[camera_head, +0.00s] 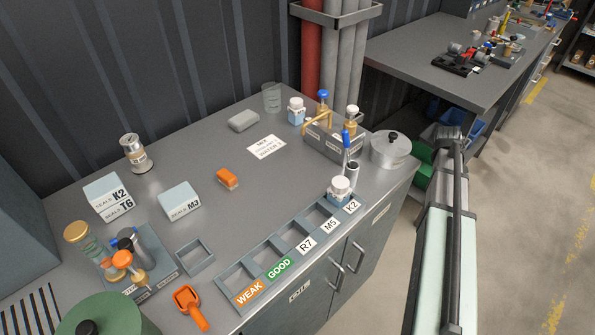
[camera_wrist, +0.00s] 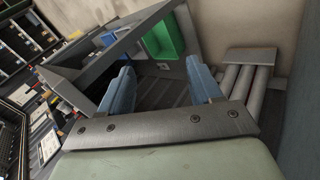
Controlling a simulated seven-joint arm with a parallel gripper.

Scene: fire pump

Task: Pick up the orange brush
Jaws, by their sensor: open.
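A small orange block-shaped object (camera_head: 227,178), which looks like the orange brush, lies on the grey bench top (camera_head: 240,215) near its middle in the head view. I cannot make out its bristles clearly. My gripper (camera_wrist: 162,82) shows in the wrist view with its two blue-grey fingers wide apart and nothing between them. My arm is at the right in the head view, beyond the bench edge and well apart from the brush. I cannot pick out the brush in the wrist view.
An orange scoop (camera_head: 190,307) lies at the front. White seal boxes (camera_head: 179,201), a metal-capped jar (camera_head: 135,153) and a grey block (camera_head: 243,121) surround the brush with gaps. A labelled compartment tray (camera_head: 261,256) runs along the front edge. A bottle rack (camera_head: 335,144) stands at right.

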